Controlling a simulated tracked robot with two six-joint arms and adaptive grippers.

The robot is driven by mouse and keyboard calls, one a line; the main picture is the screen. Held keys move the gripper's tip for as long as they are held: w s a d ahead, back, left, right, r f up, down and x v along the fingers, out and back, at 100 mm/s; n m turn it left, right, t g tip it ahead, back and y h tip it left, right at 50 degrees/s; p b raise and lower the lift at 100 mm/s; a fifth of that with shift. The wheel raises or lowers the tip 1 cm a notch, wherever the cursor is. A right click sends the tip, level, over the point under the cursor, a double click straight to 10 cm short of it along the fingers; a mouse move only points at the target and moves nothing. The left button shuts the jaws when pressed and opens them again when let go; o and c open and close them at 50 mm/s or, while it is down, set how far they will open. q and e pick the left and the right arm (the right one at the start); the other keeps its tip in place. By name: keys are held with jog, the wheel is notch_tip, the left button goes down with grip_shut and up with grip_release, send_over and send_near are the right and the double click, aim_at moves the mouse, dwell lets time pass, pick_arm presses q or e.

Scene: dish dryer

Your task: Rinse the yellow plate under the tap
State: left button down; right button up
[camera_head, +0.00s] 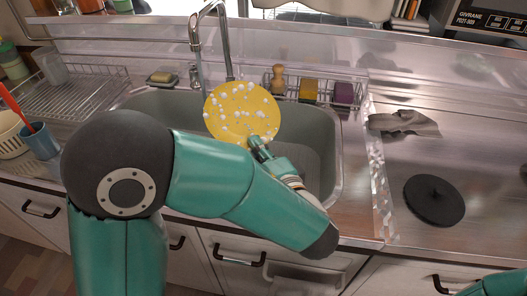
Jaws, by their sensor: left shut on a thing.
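The yellow plate (236,110) is held up over the sink, its face with white foam spots turned toward me. My left gripper (257,143) is shut on the plate's lower right edge. The tap (226,45) is a tall chrome spout behind and above the plate; its lower part is partly hidden. I cannot tell whether water is running. The grey sink (318,150) lies below, its front left hidden by my left arm. At the lower right corner a piece of my right arm shows, but its gripper is out of view.
A wire rack behind the sink holds a wooden brush (278,78), a yellow sponge (308,88) and a purple sponge (344,93). A soap dish (162,77) and dish rack (75,92) stand left. A grey cloth (405,123) and black lid (434,199) lie right.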

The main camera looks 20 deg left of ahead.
aim_at(248, 135)
pick_arm(q)
jog(key=p+x, duration=0.1)
jog(key=x, duration=0.3)
jog(key=shift+a+f, duration=0.2)
jog(key=shift+a, duration=0.05)
jog(key=w+a, duration=0.1)
jog(key=w+a+f+b, duration=0.1)
jog(key=shift+a, duration=0.25)
jog(key=shift+b+x, duration=0.6)
jog(key=shift+x, duration=0.35)
jog(key=shift+w+d+b, duration=0.35)
jog(key=shift+w+b, duration=0.05)
jog(key=shift+s+a+b, duration=0.4)
jog(key=shift+s+b, duration=0.05)
jog(key=shift+b, duration=0.1)
jog(key=shift+d, duration=0.1)
